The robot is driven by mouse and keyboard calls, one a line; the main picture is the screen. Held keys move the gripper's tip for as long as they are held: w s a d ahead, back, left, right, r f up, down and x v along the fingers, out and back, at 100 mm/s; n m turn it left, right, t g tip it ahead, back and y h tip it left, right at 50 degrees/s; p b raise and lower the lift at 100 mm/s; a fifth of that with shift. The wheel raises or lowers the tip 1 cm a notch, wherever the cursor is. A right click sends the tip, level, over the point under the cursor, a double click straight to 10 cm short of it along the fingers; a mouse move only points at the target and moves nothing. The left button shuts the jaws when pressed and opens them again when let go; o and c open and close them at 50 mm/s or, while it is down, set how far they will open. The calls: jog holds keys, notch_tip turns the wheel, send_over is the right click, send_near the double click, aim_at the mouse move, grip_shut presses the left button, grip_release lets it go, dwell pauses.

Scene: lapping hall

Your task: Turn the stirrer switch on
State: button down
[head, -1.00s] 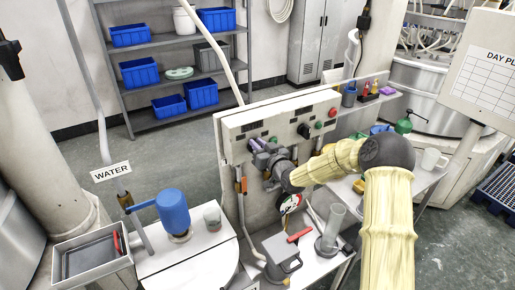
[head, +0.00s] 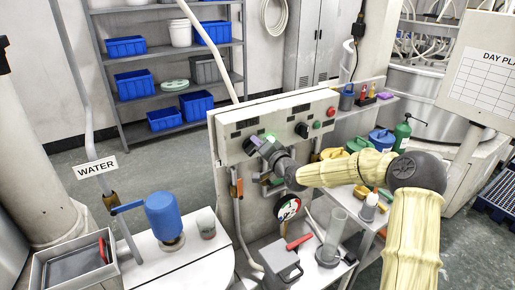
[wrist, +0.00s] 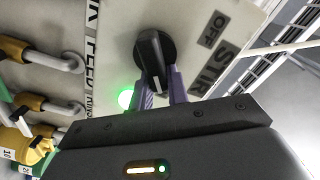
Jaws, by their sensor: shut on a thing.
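The stirrer switch is a black rotary knob (wrist: 152,52) on the pale panel, beside the labels OFF (wrist: 211,29) and STIR (wrist: 216,68) in the wrist view. Its grip bar points nearly up and down in that picture, not at OFF. The purple fingers of my gripper (wrist: 159,84) are shut on the bar, one on each side. A green lamp (wrist: 126,98) glows just left of the fingers. In the head view my gripper (head: 256,143) is at the left part of the control panel (head: 235,122) and hides the knob.
A second black knob (head: 302,130), a green button (head: 317,125) and a red button (head: 331,112) are farther right on the panel. A pressure gauge (head: 288,208) and pipes are below.

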jog(key=shift+d+f+m, duration=0.1)
jog(key=shift+f+m, duration=0.1)
jog(key=shift+m, duration=0.3)
jog(key=c, duration=1.4)
grip_release()
jog(key=shift+o, duration=0.2)
jog(key=shift+b, duration=0.3)
jog(key=b+v, duration=0.4)
jog(key=v, duration=1.3)
jog(key=shift+s+d, duration=0.1)
jog(key=shift+s, duration=0.05)
